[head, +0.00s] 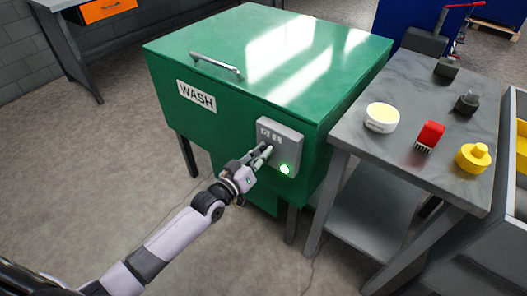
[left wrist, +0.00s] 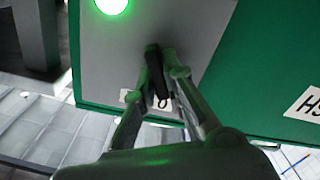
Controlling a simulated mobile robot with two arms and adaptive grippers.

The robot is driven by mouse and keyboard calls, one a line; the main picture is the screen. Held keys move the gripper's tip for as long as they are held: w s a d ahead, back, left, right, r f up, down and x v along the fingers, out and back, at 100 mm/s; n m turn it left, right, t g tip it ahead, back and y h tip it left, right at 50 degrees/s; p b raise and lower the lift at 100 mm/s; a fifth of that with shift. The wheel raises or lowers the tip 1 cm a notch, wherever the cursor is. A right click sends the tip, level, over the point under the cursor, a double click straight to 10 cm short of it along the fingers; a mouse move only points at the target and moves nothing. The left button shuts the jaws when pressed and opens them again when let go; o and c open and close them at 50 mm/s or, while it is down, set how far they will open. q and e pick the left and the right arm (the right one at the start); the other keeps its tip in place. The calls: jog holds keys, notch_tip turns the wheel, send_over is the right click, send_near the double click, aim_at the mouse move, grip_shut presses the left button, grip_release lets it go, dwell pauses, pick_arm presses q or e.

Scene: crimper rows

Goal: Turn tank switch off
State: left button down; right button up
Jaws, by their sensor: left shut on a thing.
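The green wash tank (head: 240,90) with a WASH label stands in the middle of the head view, its lid closed. A grey switch box (head: 280,145) is on its front, with a lit green lamp (head: 285,169). My left gripper (head: 265,154) is at the box, beside the lamp. In the left wrist view its fingers (left wrist: 160,75) are closed around a small dark switch lever (left wrist: 156,72) on the grey panel. The lamp (left wrist: 112,4) glows green there too. The fingers hide part of the lever. My right gripper is not in view.
A grey table (head: 385,130) right of the tank holds a yellow-and-white round tub (head: 382,117), a red brush (head: 429,136), a yellow knobbed piece (head: 473,157) and dark items. A workbench with an orange drawer (head: 105,9) stands at the back left. The floor in front is open.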

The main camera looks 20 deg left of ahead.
pick_arm(q)
jog(key=shift+f+n, duration=0.1)
jog(key=shift+n, duration=0.2)
jog(key=c, duration=1.7)
grip_release()
jog(key=shift+o, duration=0.2)
jog(key=shift+s, duration=0.1)
jog(key=v, duration=1.1)
jog(key=shift+s+a, duration=0.15)
jog(key=shift+s, duration=0.25)
